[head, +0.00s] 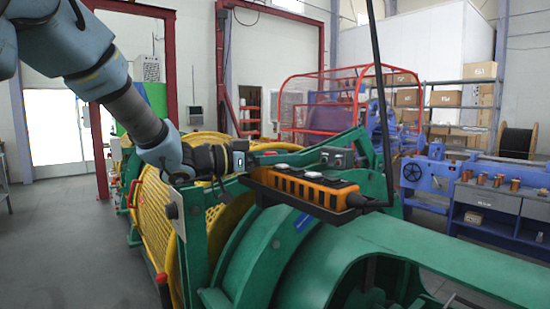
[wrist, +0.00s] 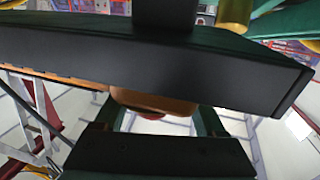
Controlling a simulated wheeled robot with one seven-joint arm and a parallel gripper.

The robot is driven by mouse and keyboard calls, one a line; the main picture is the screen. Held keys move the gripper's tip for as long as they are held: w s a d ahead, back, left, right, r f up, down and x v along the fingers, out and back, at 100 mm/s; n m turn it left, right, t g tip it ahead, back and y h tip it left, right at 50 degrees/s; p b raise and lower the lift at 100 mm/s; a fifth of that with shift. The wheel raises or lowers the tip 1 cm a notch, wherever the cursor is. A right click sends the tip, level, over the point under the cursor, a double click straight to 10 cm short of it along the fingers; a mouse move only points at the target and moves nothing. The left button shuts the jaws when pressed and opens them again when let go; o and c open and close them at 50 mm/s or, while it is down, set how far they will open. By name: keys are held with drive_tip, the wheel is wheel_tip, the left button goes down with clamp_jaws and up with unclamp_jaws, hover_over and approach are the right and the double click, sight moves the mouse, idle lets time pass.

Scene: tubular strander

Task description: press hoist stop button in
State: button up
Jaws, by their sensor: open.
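The hoist pendant (head: 305,187) is an orange box with dark buttons along its side. It lies lengthwise in a black tray over the green machine in the head view. My gripper (head: 252,160) is at the pendant's left end, close above it; I cannot tell whether it touches. Its jaws are open, with nothing seen between them. In the wrist view a long black bar (wrist: 110,60) crosses the picture and hides most of the pendant. An orange-brown rounded part (wrist: 150,103) shows below it, with a small red patch (wrist: 152,117), possibly the stop button.
A black cable or rod (head: 378,90) runs down to the tray's right end. The green machine frame (head: 270,245) lies below, with a yellow mesh guard (head: 160,225) at left. A red rail cage (head: 330,105) stands behind. Floor is open at far left.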

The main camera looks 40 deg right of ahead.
drive_tip(key=shift+r, duration=0.55)
drive_tip(key=b+v, duration=0.3)
drive_tip(key=v, duration=0.7)
drive_tip(key=w+a+f+n+t+y+p, duration=0.2)
drive_tip(key=w+a+n+t, duration=0.3)
drive_tip(key=w, duration=0.3)
drive_tip(key=w+a+f+n+t+y+p, duration=0.2)
drive_tip(key=w+a+f+n+t+y, duration=0.2)
drive_tip(key=w+a+t, duration=0.4)
drive_tip(key=shift+w+f+n+t, duration=0.25)
drive_tip(key=shift+w+n+t, duration=0.05)
drive_tip(key=shift+w+n, duration=0.3)
